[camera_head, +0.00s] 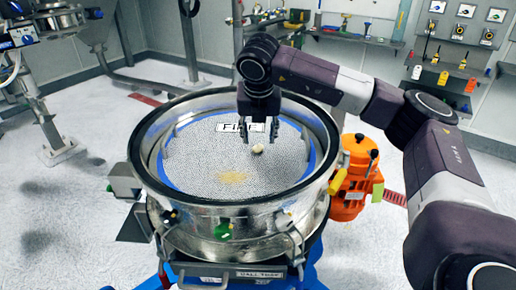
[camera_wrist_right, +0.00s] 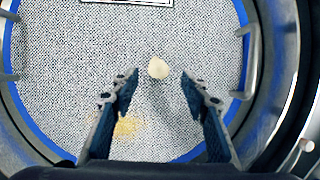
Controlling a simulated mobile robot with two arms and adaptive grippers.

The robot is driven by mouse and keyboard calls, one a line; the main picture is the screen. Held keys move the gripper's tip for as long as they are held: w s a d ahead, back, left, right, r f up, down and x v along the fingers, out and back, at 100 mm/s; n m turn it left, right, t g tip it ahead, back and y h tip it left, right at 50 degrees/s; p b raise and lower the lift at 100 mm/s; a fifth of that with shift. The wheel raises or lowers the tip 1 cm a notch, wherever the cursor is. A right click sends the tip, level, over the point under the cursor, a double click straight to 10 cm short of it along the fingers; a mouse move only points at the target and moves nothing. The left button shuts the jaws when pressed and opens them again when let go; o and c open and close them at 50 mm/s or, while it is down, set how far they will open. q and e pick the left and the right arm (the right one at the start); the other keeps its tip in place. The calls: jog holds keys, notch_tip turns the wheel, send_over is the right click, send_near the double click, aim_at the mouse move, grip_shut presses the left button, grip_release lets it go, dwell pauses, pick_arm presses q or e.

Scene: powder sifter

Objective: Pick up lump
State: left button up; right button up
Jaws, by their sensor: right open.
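The lump (camera_head: 257,148) is small, pale and rounded, and lies on the speckled mesh screen (camera_head: 205,165) inside the round metal sifter (camera_head: 150,192). In the right wrist view the lump (camera_wrist_right: 158,68) is just beyond the fingertips, near the middle between them. My right gripper (camera_head: 258,138) reaches down into the sifter, above the mesh and close to the lump. In the right wrist view the right gripper (camera_wrist_right: 157,82) is open, with nothing between its fingers. Whether the fingertips are level with the lump is hard to tell. My left gripper does not show.
A patch of yellowish powder (camera_head: 232,178) lies on the mesh. The sifter's high metal wall and blue inner ring (camera_wrist_right: 14,90) surround the mesh. Handle-like metal brackets (camera_wrist_right: 250,62) stand on the screen near its edge. An orange motor (camera_head: 352,178) is beside the sifter.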

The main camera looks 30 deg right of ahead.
aim_at(258, 146)
jog(key=p+x, duration=0.1)
jog(key=x, duration=0.4)
jog(key=shift+w+p, duration=0.15)
jog(key=shift+p, duration=0.2)
jog(key=shift+a, duration=0.1)
jog(key=shift+c, duration=1)
jog(key=c, duration=0.7)
